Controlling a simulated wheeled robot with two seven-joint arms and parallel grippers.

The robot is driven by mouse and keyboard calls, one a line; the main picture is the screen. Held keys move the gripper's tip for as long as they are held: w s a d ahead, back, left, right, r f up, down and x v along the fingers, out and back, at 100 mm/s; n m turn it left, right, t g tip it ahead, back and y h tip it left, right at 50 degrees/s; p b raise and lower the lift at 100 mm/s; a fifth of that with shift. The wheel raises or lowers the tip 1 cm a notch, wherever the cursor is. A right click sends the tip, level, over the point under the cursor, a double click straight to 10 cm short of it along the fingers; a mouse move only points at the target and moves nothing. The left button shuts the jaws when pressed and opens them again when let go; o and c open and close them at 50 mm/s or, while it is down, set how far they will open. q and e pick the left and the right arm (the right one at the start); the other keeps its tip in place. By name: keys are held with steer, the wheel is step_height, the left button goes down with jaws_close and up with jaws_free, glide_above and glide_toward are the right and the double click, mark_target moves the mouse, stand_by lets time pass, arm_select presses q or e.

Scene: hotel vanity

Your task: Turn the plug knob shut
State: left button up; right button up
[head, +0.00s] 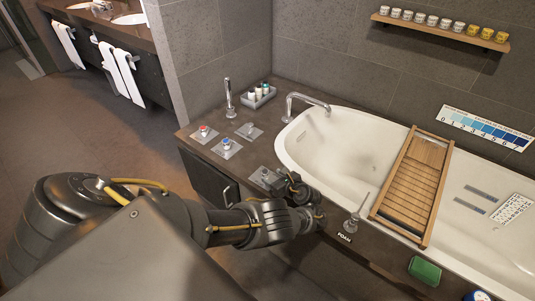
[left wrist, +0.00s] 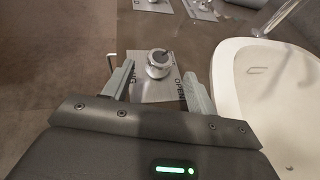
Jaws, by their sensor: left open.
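The plug knob (left wrist: 158,65) is a round silver knob on a square metal plate with lettering, of which "OPEN" reads along the right side. In the left wrist view it stands just ahead of and between the two fingers. My left gripper (left wrist: 158,76) is open, with a finger on each side of the plate and visible gaps to the knob. In the head view my left gripper (head: 292,184) is over the dark counter by the tub's near left end. The knob's plate (head: 261,175) is partly hidden behind it there. My right gripper is not in view.
Red-topped (head: 203,131) and blue-topped (head: 226,143) knobs stand on plates farther left, near another plate (head: 249,131). A tap (head: 305,99) arches over the white tub (head: 345,135). A wooden caddy (head: 412,185) spans the tub. A foam dispenser (head: 352,225) stands right of my gripper.

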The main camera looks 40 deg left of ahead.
arm_select(q)
steer(key=shift+p+v, duration=0.5)
steer(key=shift+v, duration=1.7)
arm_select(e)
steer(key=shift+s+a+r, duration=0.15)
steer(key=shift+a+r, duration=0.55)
arm_select(q)
steer(key=shift+f, duration=0.1)
